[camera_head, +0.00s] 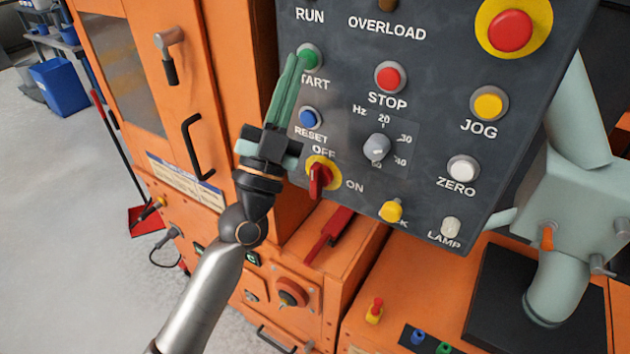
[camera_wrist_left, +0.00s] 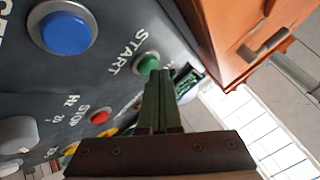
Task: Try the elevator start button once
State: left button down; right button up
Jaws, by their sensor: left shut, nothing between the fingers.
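The green START button (camera_head: 311,56) is at the upper left of the dark control panel (camera_head: 440,95). My left gripper (camera_head: 296,62) is shut and empty, with its long green fingers pointing up to the button. The fingertips overlap the button's left side in the head view. In the left wrist view the button (camera_wrist_left: 147,63) shows just beyond the fingertips (camera_wrist_left: 160,74), partly covered by them. I cannot tell whether they touch it. The fingers hide the first letter of START in the head view. My right gripper is out of view.
Close by are the red STOP button (camera_head: 389,78), the blue RESET button (camera_head: 310,117), the grey Hz knob (camera_head: 376,148) and the red OFF/ON switch (camera_head: 318,180). The orange cabinet (camera_head: 226,80) with a black handle (camera_head: 196,147) stands left of the panel.

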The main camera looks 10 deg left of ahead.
pick_arm(q)
jog(key=shift+w+d, duration=0.15)
jog(key=shift+w, duration=0.2)
jog(key=shift+s+r, duration=0.1)
jog(key=shift+s, duration=0.05)
jog(key=shift+s+p, duration=0.25)
jog(key=shift+p, duration=0.1)
jog(key=s+a+p, duration=0.1)
jog(key=s+a, duration=0.1)
jog(key=s, duration=0.3)
jog(key=shift+s+a+p, duration=0.2)
jog(key=shift+s+p, duration=0.1)
jog(key=shift+s, duration=0.05)
dwell(0.8)
